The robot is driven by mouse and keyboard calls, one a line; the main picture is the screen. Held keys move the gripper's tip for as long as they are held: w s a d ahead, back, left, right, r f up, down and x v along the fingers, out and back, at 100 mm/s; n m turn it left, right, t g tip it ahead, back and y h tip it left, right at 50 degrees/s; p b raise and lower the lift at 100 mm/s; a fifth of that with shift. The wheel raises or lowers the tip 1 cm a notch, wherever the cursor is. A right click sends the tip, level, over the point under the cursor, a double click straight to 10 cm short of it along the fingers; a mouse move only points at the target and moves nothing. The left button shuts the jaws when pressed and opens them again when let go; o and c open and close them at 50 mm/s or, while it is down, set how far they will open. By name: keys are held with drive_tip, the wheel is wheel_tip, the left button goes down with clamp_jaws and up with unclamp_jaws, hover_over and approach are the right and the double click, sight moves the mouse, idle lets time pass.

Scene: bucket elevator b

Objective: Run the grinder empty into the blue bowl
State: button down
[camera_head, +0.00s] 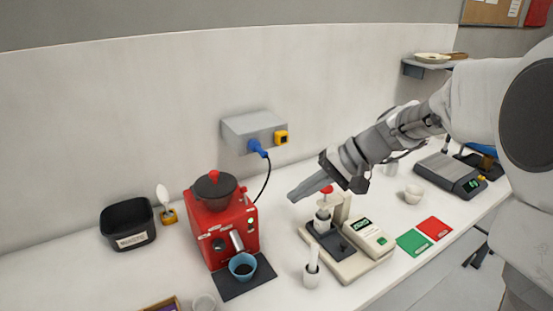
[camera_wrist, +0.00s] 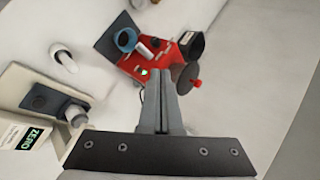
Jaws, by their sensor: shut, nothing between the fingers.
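The red grinder (camera_head: 222,226) stands on the white counter in the head view, with a dark round lid and red knob on top. A green light shows on its right side. The blue bowl (camera_head: 242,266) sits under its spout on a dark mat, with dark stuff inside. In the wrist view the grinder (camera_wrist: 150,62) is beyond my fingers, with the blue bowl (camera_wrist: 125,38) at upper left. My gripper (camera_head: 292,196) is shut and empty, in the air to the right of the grinder, above the white-and-beige device. It also shows in the wrist view (camera_wrist: 158,72).
A grey wall box (camera_head: 252,130) holds a blue plug with a black cable. A beige device with a display (camera_head: 362,238) stands below my gripper. A black bin (camera_head: 128,226) stands left. A white pestle in a cup (camera_head: 311,272), green card (camera_head: 413,242) and red card (camera_head: 434,228) lie right.

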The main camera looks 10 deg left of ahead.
drive_tip(key=w+a+f+m+y+b, duration=0.1)
drive_tip(key=w+a+f+y, duration=0.3)
drive_tip(key=w, duration=0.5)
drive_tip(key=m+t+y, duration=0.1)
drive_tip(key=y, duration=0.1)
approach(245, 197)
wheel_tip(245, 197, up, 2)
drive_tip(key=w+d, duration=0.2)
drive_tip(key=shift+w+a+f+m+t+y+b, duration=0.2)
drive_tip(key=shift+w+f+m+t+y+b, duration=0.1)
drive_tip(key=shift+w+f+b, duration=0.1)
drive_tip(key=p+x, duration=0.2)
drive_tip(key=x, duration=0.8)
drive_tip(key=shift+d+f+b, duration=0.1)
drive_tip(key=shift+f+b, duration=0.1)
drive_tip(key=shift+b, duration=0.45)
drive_tip(key=shift+s+r+b, duration=0.1)
drive_tip(key=shift+r+b, duration=0.05)
drive_tip(key=shift+b, duration=0.15)
